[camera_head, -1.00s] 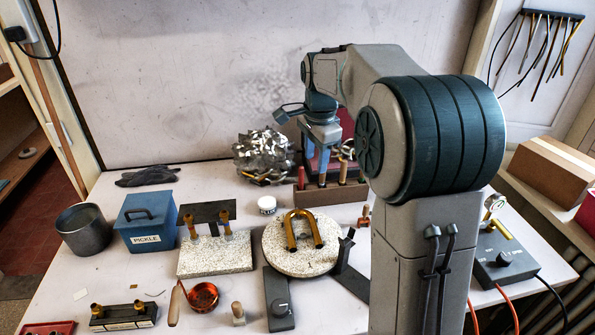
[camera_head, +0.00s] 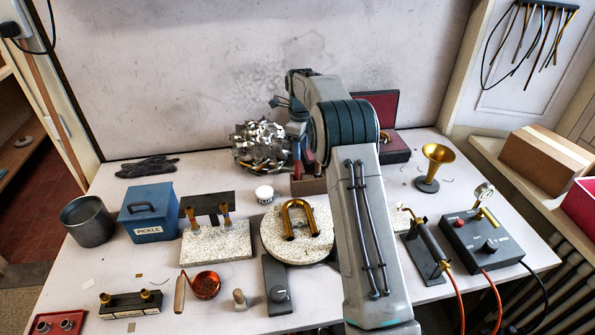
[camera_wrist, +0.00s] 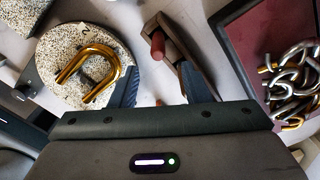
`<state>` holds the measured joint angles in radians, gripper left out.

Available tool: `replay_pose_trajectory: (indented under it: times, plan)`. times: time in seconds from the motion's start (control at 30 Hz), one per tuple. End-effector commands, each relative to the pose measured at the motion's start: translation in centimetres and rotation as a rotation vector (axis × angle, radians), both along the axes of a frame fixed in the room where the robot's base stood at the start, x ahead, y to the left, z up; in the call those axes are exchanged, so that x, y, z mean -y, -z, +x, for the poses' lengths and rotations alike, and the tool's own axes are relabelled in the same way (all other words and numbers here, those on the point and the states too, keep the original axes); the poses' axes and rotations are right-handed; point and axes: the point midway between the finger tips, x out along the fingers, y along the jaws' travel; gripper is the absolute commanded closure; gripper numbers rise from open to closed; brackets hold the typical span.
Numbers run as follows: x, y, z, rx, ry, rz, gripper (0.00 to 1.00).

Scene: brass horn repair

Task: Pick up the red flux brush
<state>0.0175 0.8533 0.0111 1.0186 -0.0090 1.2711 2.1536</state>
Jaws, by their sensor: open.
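The red flux brush (camera_wrist: 158,45) stands in a dark wooden rack (camera_wrist: 181,36), its rounded red end toward the wrist camera. The front of the rack also shows in the head view (camera_head: 309,187), where my arm covers its right part. My gripper (camera_wrist: 160,90) is open and empty, its two blue-grey fingers apart on either side of the brush's line in the picture. The brush lies beyond the fingertips in the wrist view, not between them. In the head view, my gripper (camera_head: 303,152) is low over the rack and partly hidden by my arm.
A round speckled slab (camera_head: 270,243) with a brass U-tube (camera_head: 301,222) is in front of the rack. A heap of shiny metal (camera_head: 262,146) is to its left, and an open dark-red-lined case (camera_head: 372,108) stands behind. A brass bell (camera_head: 436,156) stands to the right.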

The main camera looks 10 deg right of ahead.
Motion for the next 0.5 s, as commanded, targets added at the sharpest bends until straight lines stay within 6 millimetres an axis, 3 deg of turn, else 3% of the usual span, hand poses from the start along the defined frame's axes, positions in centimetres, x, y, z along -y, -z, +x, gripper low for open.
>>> replay_pose_trajectory:
  times: [0.1,0.37,0.5]
  plan:
    - [0.0,1.8,0.0,-0.002,0.0,0.001,0.57]
    - [-0.2,3.7,0.0,-0.001,0.0,0.0,0.57]
    - [-0.8,5.6,0.2,-0.003,-0.002,0.001,0.57]
